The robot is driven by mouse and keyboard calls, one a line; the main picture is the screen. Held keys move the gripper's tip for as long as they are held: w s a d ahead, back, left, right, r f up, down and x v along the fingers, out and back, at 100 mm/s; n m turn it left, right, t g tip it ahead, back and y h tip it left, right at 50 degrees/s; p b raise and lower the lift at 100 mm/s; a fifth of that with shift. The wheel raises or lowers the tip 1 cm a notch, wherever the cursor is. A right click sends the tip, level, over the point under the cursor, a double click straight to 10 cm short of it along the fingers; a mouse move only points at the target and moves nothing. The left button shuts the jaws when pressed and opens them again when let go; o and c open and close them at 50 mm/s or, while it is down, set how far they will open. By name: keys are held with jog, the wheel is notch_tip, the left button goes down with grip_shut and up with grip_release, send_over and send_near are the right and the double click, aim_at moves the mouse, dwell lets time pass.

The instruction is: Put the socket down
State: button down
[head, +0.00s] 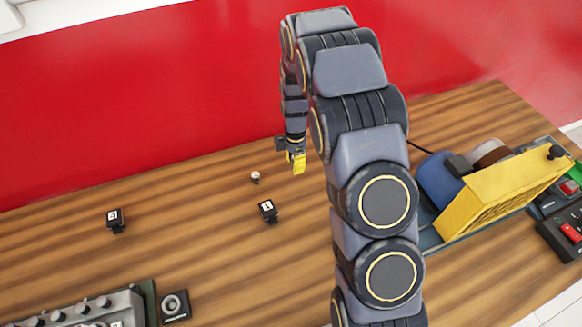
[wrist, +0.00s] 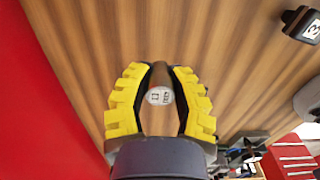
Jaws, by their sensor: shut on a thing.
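My gripper (head: 296,160) hangs above the wooden bench, near its back edge, with yellow fingers pointing down. In the head view I cannot make out the socket in the fingers. How high it is above the wood is hard to tell.
A small silver-and-dark piece (head: 255,177) stands left of my gripper. Black numbered blocks stand nearer (head: 268,211) and at left (head: 115,219). A yellow-sided engine trainer (head: 510,195) is at right, a grey unit (head: 90,310) at front left. Bare wood (head: 190,190) lies between.

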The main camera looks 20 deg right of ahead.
send_over(291, 173)
notch_tip(291, 173, down, 6)
jog(key=shift+f, duration=1.55)
jog(key=shift+f, duration=0.15)
jog(key=c, duration=0.9)
grip_release()
jog(key=shift+c, duration=0.2)
